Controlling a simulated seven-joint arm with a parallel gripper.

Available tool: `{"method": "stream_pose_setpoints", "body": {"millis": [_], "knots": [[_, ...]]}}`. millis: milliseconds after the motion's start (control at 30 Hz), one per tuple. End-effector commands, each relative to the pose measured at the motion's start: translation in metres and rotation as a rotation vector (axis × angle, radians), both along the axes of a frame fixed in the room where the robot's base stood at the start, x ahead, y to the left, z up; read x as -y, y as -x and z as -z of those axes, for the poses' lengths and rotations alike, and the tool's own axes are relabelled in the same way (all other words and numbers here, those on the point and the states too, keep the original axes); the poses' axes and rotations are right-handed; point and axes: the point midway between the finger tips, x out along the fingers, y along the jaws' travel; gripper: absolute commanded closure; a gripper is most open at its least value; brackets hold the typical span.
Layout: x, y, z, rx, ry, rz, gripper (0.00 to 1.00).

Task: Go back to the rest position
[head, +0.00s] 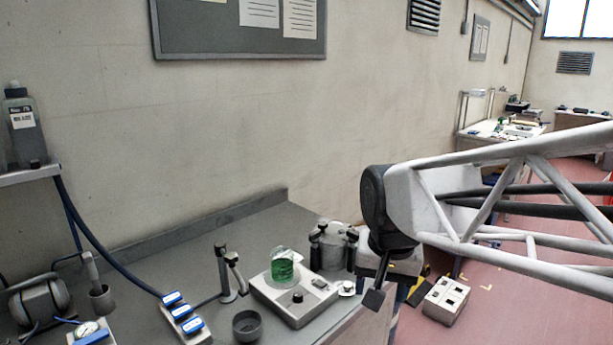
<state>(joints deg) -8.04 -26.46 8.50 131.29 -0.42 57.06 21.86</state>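My gripper (376,297) hangs from the end of my white lattice arm, which reaches in from the right side of the head view. It is dark and seen from the side, near the right edge of the grey bench (225,287). Only one dark fingertip shows clearly, so its opening is hidden. I see nothing held in it. A glass beaker with green liquid (285,268) stands on a white stirrer plate (293,300), left of my gripper and apart from it.
A silver vessel with black-knobbed clamps (335,247) stands just left of my gripper. A dark cup (246,326), a valve block with blue handles (183,315) and a small stand (228,273) are further left. A white box (446,300) is on the red floor (493,313).

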Motion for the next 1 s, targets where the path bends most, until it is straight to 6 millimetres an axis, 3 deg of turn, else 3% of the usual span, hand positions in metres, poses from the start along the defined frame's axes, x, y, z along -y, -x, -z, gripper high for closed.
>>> {"method": "stream_pose_setpoints", "body": {"millis": [200, 433, 600, 1000], "knots": [[0.036, 0.059, 0.020, 0.036, 0.031, -0.101, 0.40], [0.056, 0.102, 0.040, 0.059, 0.060, -0.183, 0.40], [0.061, 0.114, 0.046, 0.065, 0.070, -0.208, 0.40], [0.061, 0.114, 0.047, 0.065, 0.071, -0.211, 0.40]]}}
